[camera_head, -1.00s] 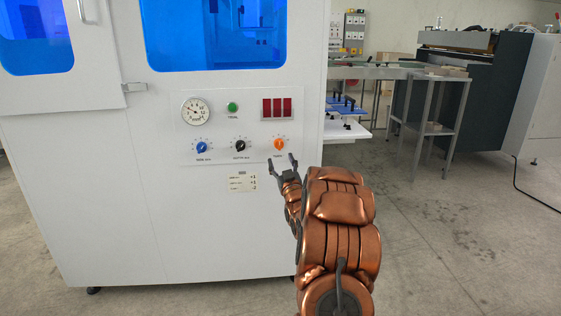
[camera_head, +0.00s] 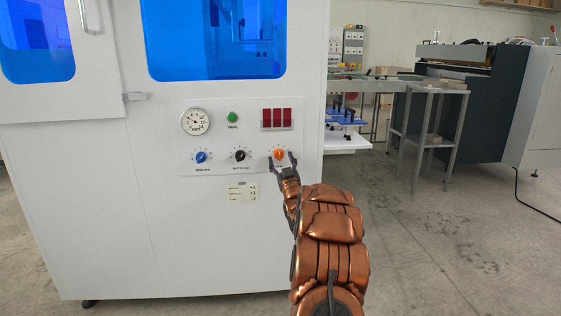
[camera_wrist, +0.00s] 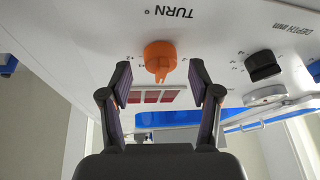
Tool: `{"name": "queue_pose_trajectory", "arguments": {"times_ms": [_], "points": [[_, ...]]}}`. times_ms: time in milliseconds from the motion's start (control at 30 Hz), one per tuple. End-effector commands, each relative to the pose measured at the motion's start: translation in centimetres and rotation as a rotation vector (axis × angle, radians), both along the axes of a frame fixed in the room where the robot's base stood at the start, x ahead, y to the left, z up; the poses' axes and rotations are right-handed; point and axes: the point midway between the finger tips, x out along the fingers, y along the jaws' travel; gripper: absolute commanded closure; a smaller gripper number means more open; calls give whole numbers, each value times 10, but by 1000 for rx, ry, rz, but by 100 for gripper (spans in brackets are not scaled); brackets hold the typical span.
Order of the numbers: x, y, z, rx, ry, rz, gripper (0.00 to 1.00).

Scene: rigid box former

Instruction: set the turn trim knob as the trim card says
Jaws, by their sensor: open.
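The orange turn trim knob (camera_head: 279,153) is at the right end of the knob row on the white panel. In the wrist view the orange knob (camera_wrist: 160,60) sits beside the label TURN, with its pointer towards the bottom of the picture. My gripper (camera_head: 281,160) is open in front of it. In the wrist view my gripper's fingertips (camera_wrist: 160,70) stand apart to either side of the knob, with gaps between them and it. The trim card (camera_head: 242,190) is below the knobs; its lines are too small to read surely.
A black knob (camera_head: 239,155) and a blue knob (camera_head: 200,157) are to the left of the orange one. Above are a gauge (camera_head: 196,121), a green button (camera_head: 233,117) and a red display (camera_head: 277,118). The floor (camera_head: 420,250) to the right is open.

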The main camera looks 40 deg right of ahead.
Motion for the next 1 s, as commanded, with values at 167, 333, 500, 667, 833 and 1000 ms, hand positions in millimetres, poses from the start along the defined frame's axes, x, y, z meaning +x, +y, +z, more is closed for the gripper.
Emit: {"name": "queue_pose_trajectory", "arguments": {"times_ms": [167,333,500,667,833,1000], "points": [[8,-3,3,1,-2,1,38],[9,-4,4,2,-1,1,38],[9,-4,4,2,-1,1,44],[9,-4,4,1,0,0,61],[9,-4,4,1,0,0,78],[9,-4,4,1,0,0,96]]}}
